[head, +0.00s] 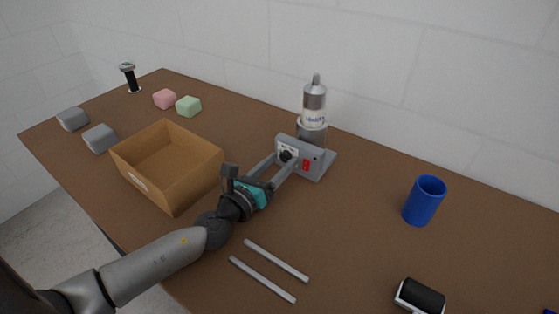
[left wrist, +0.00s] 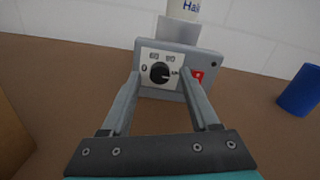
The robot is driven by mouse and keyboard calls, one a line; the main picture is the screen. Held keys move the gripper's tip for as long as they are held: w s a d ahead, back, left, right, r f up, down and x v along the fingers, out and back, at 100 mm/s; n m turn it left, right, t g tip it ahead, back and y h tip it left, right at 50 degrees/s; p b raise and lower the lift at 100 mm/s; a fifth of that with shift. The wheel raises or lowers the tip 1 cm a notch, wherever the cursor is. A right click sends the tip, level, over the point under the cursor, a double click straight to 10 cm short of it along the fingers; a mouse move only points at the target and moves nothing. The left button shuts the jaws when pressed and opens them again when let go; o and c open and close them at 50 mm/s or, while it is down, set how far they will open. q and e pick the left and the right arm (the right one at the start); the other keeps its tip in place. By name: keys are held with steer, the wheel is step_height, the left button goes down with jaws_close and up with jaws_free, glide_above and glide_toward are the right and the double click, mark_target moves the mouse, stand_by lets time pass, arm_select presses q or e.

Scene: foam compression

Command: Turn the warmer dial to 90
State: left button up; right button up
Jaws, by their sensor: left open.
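The warmer (head: 314,161) is a grey box with a silver bottle (head: 314,103) standing on it. Its black round dial (head: 286,155) sits on a light panel, and the dial also shows in the left wrist view (left wrist: 160,73) with small printed marks around it. A red switch (head: 306,165) is to the right of the dial. My left gripper (head: 281,162) is open, its two fingers pointing at the warmer's front. In the left wrist view the fingers (left wrist: 162,82) stand on either side of the dial, apart from it. My right gripper is not in view.
An open cardboard box (head: 184,198) stands left of my left arm. Two grey rods (head: 275,260) lie in front. A blue cup (head: 424,200) and a black roller (head: 420,297) are to the right. Pink (head: 165,98), green (head: 188,105) and grey blocks (head: 101,138) lie at the far left.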

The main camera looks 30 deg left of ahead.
arm_select(q)
steer(key=shift+w, duration=0.2)
steer(key=shift+c, duration=0.3)
jaws_close()
